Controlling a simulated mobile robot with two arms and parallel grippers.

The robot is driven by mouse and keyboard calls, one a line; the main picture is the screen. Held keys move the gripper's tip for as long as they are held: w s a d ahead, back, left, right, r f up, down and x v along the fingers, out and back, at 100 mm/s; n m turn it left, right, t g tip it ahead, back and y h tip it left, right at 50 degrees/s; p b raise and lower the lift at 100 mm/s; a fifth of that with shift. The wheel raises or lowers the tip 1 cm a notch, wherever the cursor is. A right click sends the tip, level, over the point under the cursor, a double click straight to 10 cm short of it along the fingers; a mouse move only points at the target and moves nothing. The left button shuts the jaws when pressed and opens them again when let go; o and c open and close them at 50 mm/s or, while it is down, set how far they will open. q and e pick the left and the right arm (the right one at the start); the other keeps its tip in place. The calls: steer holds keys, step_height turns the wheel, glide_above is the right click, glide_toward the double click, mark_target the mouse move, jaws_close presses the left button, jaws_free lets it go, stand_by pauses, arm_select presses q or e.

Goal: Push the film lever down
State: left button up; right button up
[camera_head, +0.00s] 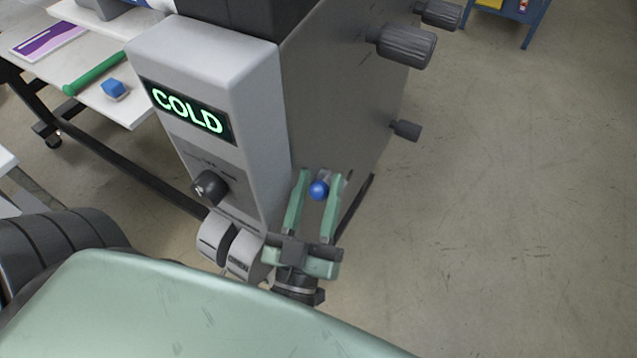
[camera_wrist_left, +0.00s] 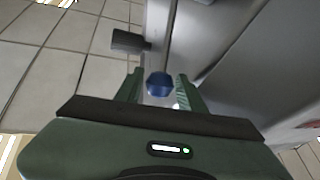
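The film lever shows as a blue ball knob (camera_head: 319,190) on the side of the grey laminator (camera_head: 345,95). It also shows in the left wrist view as a blue knob (camera_wrist_left: 159,84) at the end of a pale bar. My left gripper (camera_head: 319,180) is open, with one green finger on each side of the knob. In the left wrist view the fingers (camera_wrist_left: 160,88) also stand apart around the knob, and I cannot tell whether either touches it. My right gripper is not in view.
The laminator's front panel (camera_head: 212,105) reads COLD and has a black knob (camera_head: 209,187). Dark knobs (camera_head: 405,45) stick out of its side. A white table (camera_head: 130,100) with a green rod (camera_head: 95,72) and a blue block (camera_head: 114,89) stands at left. Floor at right (camera_head: 500,220) is clear.

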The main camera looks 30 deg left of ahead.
arm_select(q)
jaws_close()
stand_by(1.4)
